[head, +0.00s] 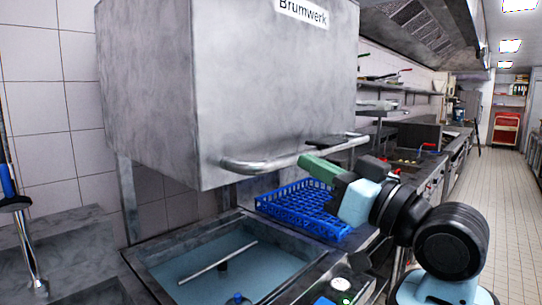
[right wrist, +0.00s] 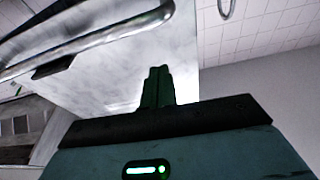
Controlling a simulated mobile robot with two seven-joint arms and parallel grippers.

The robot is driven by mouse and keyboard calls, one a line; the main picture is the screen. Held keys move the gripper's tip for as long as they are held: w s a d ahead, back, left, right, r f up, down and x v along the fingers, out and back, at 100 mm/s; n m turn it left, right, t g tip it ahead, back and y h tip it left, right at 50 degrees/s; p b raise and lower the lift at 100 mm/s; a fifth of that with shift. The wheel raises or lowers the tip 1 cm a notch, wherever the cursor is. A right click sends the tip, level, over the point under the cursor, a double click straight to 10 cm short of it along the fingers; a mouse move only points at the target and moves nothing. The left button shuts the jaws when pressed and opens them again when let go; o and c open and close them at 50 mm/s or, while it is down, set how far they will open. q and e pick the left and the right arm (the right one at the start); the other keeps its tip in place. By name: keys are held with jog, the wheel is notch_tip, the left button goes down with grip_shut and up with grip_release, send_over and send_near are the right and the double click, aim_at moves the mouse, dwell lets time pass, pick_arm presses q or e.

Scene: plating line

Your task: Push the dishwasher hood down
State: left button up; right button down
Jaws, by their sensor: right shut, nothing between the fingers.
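The dishwasher hood (head: 245,85) is a large grey steel box, labelled "Brumwerk", raised above the wash tank (head: 160,259). Its bar handle (head: 262,166) runs along the lower front edge. In the right wrist view the handle (right wrist: 90,38) crosses the upper left, with the hood's pale face (right wrist: 125,75) behind it. My right gripper (head: 303,160) has green fingers, shut and empty, at the handle's middle in the head view. The fingers (right wrist: 158,72) show apart from the bar in the right wrist view; I cannot tell whether they touch it. My left gripper is not in view.
A blue dish rack (head: 290,209) sits beside the tank, below the handle. The open tank holds a spray arm (head: 218,262). A sink with a tap (head: 28,245) is at the left. Wall shelves (head: 405,88) and a counter run along the right; the tiled aisle (head: 500,180) is clear.

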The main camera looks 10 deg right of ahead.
aim_at(270, 159)
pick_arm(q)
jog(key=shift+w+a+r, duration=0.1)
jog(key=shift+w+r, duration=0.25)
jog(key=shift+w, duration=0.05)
pick_arm(e)
jog(key=shift+w+a, duration=1.5)
jog(key=shift+w, duration=0.15)
jog(key=shift+w+a, duration=1.5)
jog(key=shift+w, duration=0.15)
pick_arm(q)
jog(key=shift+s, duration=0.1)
pick_arm(e)
jog(key=shift+w+f, duration=0.1)
jog(key=shift+f, duration=0.05)
